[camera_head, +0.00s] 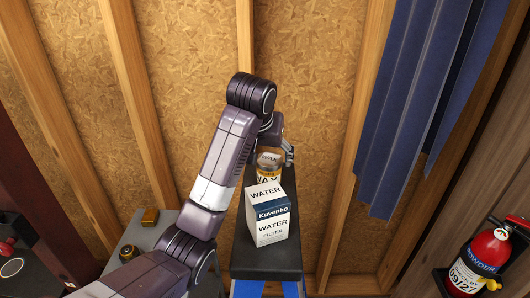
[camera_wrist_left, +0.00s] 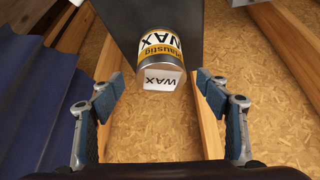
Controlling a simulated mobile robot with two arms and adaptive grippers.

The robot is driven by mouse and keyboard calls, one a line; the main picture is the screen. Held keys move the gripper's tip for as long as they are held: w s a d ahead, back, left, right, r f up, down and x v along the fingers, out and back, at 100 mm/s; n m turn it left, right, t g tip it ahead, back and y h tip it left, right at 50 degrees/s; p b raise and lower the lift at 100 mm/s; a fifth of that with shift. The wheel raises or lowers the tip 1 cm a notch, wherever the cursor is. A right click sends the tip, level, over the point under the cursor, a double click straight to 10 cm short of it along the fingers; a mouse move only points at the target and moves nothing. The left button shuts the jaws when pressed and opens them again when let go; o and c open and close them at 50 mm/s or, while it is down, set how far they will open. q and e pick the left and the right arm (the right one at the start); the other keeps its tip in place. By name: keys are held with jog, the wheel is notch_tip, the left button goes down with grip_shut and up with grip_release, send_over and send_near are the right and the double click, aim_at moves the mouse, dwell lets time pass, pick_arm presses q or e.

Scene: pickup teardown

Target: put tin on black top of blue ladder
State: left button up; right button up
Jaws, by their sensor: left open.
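The tin (camera_head: 269,168) is a round can with an orange-yellow band and WAX lettering. In the head view it appears to stand on the far end of the black top (camera_head: 263,262) of the blue ladder (camera_head: 265,289). The left wrist view shows the tin (camera_wrist_left: 160,52) against the dark top (camera_wrist_left: 200,25). My left gripper (camera_head: 284,148) is by the tin at the wall end, partly hidden by my arm. In the wrist view its two fingers (camera_wrist_left: 158,90) are spread wide with nothing between them. The tin lies beyond the fingertips. My right gripper is not visible.
A white and blue water filter box (camera_head: 268,217) stands on the black top in front of the tin. The stud wall (camera_head: 310,80) is close behind. Blue corrugated sheets (camera_head: 405,120) lean at right. A fire extinguisher (camera_head: 481,262) is lower right; a grey surface (camera_head: 150,235) is left.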

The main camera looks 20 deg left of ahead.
pick_arm(q)
jog(key=shift+p+v, duration=0.6)
jog(key=shift+v, duration=0.45)
jog(key=v, duration=0.4)
jog(key=shift+s+r, duration=0.25)
jog(key=shift+r, duration=0.05)
